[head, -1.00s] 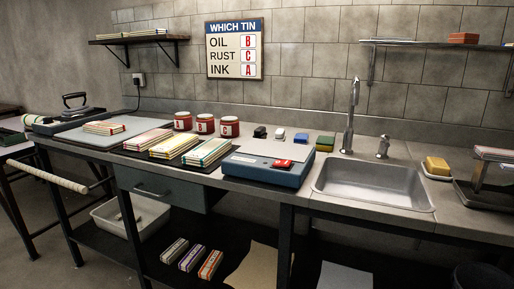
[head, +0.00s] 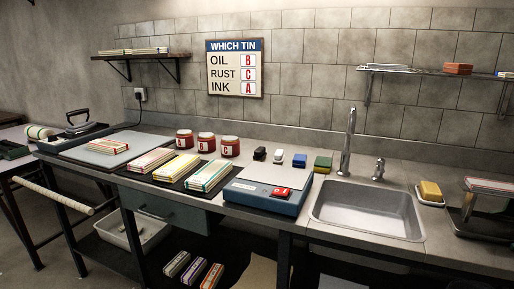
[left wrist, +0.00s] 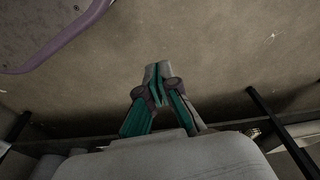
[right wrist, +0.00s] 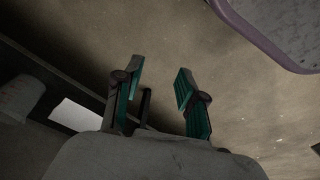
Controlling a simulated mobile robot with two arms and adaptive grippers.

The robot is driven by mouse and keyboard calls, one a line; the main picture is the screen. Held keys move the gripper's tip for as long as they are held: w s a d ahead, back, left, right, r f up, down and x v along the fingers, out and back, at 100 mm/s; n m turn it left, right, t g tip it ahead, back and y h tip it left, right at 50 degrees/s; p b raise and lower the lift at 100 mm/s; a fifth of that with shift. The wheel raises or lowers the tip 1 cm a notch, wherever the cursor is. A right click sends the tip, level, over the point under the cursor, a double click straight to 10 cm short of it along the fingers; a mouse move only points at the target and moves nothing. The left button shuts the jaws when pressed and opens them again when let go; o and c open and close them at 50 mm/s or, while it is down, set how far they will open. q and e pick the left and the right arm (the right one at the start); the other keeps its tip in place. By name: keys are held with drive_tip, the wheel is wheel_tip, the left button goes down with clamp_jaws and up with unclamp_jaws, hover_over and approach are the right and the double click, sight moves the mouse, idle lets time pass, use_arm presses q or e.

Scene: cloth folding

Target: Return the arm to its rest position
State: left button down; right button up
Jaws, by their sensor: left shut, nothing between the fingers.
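My left gripper (left wrist: 158,82) shows in the left wrist view, shut with its fingertips together and nothing between them, above bare floor. My right gripper (right wrist: 158,80) shows in the right wrist view with its fingers apart and empty, also over the floor. Neither arm shows in the head view. Folded striped cloths lie on the bench: a red-striped one (head: 109,146) on the pale board, and a red-striped one (head: 151,160), a yellow one (head: 177,166) and a green-striped one (head: 209,176) on a dark mat.
The bench holds three red tins (head: 207,142), a blue scale (head: 262,196), several small coloured blocks (head: 299,160) and a sink (head: 368,209). An iron (head: 77,118) stands at the far left. A shelf below holds a white bin (head: 125,233). Dark bench legs (left wrist: 280,130) stand near my left gripper.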

use_arm(q)
drive_tip(key=s+a+f+p, duration=0.1)
drive_tip(key=s+f+p, duration=0.2)
drive_tip(key=s+p, duration=0.3)
drive_tip(key=s+a+f+g+p, duration=0.1)
drive_tip(key=s+f+p, duration=0.3)
drive_tip(key=s, duration=0.8)
drive_tip(key=shift+s+a+g+p, duration=0.25)
drive_tip(key=shift+a+p, duration=0.35)
drive_tip(key=shift+p, duration=0.45)
use_arm(e)
drive_tip(key=s+d+f, duration=0.1)
drive_tip(key=s+f, duration=0.2)
drive_tip(key=s, duration=0.6)
drive_tip(key=s+d+f+g, duration=0.1)
drive_tip(key=s+f, duration=0.3)
drive_tip(key=s, duration=0.5)
drive_tip(key=shift+s+d+g, duration=0.2)
drive_tip(key=shift+d+g, duration=0.1)
drive_tip(key=shift+d, duration=0.35)
use_arm(q)
drive_tip(key=shift+f, duration=0.1)
use_arm(e)
drive_tip(key=shift+f, duration=0.1)
